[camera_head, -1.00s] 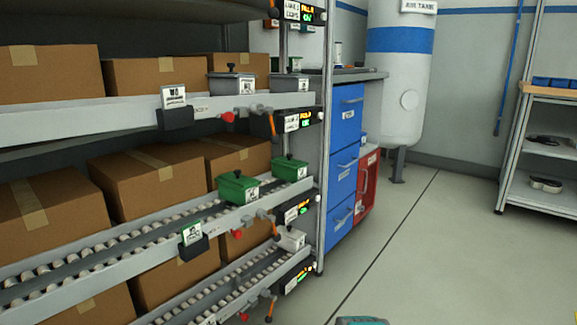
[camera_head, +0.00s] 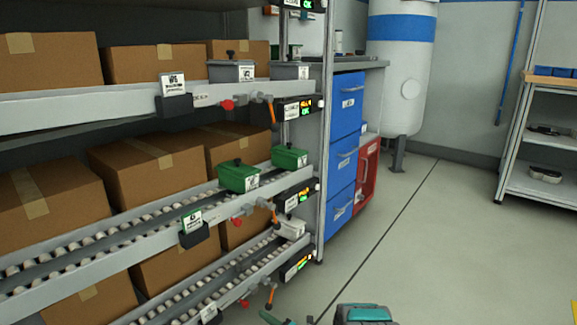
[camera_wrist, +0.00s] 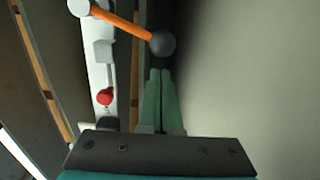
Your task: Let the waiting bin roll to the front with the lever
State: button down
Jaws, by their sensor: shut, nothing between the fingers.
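The rack has sloping roller lanes. On the middle lane, one green bin (camera_head: 238,177) sits behind another green bin (camera_head: 290,158) near the front end. The upper lane holds two grey bins (camera_head: 231,71) in a similar arrangement. A whitish bin (camera_head: 291,228) is at the front of the lower lane. Orange levers hang at the lane fronts, such as the middle lever (camera_head: 273,214). In the wrist view, an orange lever (camera_wrist: 125,29) with a dark ball end lies just beyond my gripper (camera_wrist: 160,72). My gripper is shut and empty, apart from the ball; which lane's lever this is I cannot tell.
A red knob (camera_wrist: 105,96) sits on the rail left of my fingers. Blue drawers (camera_head: 347,115) and a white tank (camera_head: 400,80) stand beyond the rack. The floor (camera_head: 430,240) to the right is clear.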

jog(key=shift+w+d+b, duration=0.3)
jog(key=shift+w+d, duration=0.75)
jog(key=shift+w, duration=0.3)
jog(key=shift+w+d+b, duration=0.3)
jog(key=shift+w+d, duration=0.75)
jog(key=shift+w, duration=0.25)
jog(key=shift+p+v, duration=0.7)
jog(key=shift+v, duration=0.25)
jog(key=shift+s+a+p+v, duration=0.15)
jog(key=shift+p+v, duration=0.5)
jog(key=shift+v, duration=0.35)
jog(key=shift+s+a+p+v, duration=0.1)
jog(key=shift+s+p+v, duration=0.1)
jog(key=shift+p+v, duration=0.6)
jog(key=shift+s+a+p+v, duration=0.15)
jog(key=shift+p+v, duration=0.3)
jog(key=shift+v, duration=0.8)
jog(key=shift+w, duration=0.1)
